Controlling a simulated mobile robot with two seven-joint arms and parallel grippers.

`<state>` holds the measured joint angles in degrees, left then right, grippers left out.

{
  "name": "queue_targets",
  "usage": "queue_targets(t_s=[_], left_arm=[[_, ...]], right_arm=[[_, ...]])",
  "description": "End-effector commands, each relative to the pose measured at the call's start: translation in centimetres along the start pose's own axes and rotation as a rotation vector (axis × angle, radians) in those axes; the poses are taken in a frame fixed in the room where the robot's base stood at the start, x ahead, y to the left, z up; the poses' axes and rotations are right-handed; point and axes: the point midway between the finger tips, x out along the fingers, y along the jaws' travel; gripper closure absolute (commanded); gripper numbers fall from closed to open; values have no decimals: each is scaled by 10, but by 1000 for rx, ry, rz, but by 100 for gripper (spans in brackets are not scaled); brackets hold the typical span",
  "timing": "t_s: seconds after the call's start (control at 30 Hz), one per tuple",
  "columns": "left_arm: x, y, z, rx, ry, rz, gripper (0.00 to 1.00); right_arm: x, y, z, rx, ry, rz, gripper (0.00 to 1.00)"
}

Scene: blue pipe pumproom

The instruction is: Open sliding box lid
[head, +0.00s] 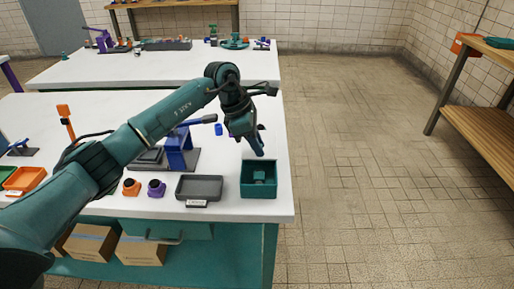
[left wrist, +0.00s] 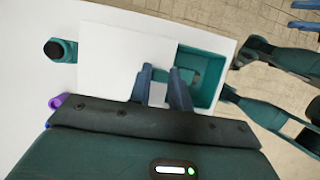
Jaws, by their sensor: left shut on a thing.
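The teal box (head: 258,188) stands near the front right corner of the white table, its top open in the head view, with a small teal block (head: 260,177) inside.
A grey tray (head: 199,188) stands left of the box. Orange (head: 131,187) and purple (head: 157,188) parts and a blue clamp-like fixture (head: 180,150) are further left. The table's right edge is close to the box, with open floor beyond.

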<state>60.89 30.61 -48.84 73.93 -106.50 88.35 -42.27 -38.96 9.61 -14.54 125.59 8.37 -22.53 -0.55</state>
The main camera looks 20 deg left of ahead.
Motion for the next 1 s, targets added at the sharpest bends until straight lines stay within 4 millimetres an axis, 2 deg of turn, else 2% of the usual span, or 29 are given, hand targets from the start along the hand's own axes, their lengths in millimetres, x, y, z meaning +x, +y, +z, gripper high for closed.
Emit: queue_targets(t_s=[0.37, 0.4, 0.63, 0.9, 1.0], left_arm=[[1, 0, 0, -1, -2, -1, 100], [1, 0, 0, -1, -2, -1, 79], [1, 0, 0, -1, -1, -1, 60], [0, 0, 0, -1, -1, -1, 58], [-6, 0, 0, 0, -1, 0, 58]], right_arm=[[0, 0, 4, 5, -7, 2, 64], [0, 0, 4, 5, -9, 2, 64], [0, 0, 6, 5, -12, 2, 64], [0, 0, 6, 5, -12, 2, 64], [0, 0, 6, 5, -12, 2, 64]])
